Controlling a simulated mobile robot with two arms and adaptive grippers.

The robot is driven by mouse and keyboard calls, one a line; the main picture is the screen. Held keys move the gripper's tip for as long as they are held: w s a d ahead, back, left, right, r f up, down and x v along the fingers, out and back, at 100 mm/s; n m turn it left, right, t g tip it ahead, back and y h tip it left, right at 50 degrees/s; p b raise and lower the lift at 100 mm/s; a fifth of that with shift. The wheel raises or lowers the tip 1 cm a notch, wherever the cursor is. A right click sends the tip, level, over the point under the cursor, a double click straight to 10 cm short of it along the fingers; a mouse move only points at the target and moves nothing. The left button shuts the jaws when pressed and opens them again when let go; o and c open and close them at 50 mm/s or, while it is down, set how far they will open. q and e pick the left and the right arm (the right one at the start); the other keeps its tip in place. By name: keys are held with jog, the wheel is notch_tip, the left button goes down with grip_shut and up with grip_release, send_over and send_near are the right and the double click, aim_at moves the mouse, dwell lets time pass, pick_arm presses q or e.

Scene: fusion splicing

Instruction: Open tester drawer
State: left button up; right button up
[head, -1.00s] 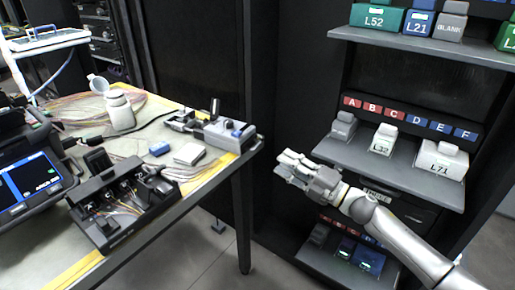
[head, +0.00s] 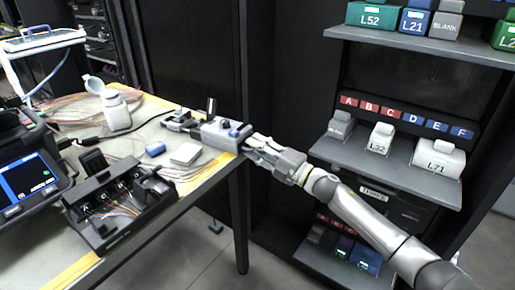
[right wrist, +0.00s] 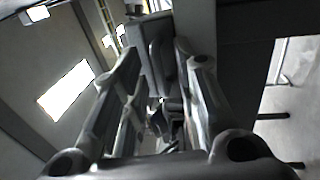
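The drawer (head: 400,208) is a dark front under the middle shelf of the black rack, with a small pale label plate (head: 373,194) whose lettering is too small to read surely. It looks shut; its left part is behind my right arm. My right gripper (head: 256,148) is left of the drawer, at the right edge of the work table, close to the grey device there; I cannot tell whether they touch. My left gripper is not in view.
The work table (head: 215,168) holds a grey boxy device (head: 218,133), a black tray of parts (head: 120,205), a white bottle (head: 117,110) and a screen unit (head: 28,180). The middle shelf (head: 400,172) above the drawer bears labelled boxes, including L71 (head: 438,160).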

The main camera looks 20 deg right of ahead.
grip_shut()
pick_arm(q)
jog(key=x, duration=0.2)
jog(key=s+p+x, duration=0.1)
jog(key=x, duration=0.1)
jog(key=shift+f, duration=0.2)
pick_arm(e)
jog(key=r+v, duration=0.1)
jog(key=v, duration=0.5)
jog(key=shift+d, duration=0.6)
jog(key=shift+s+r, duration=0.1)
jog(key=shift+s, duration=0.05)
jog(key=shift+o, duration=0.2)
grip_release()
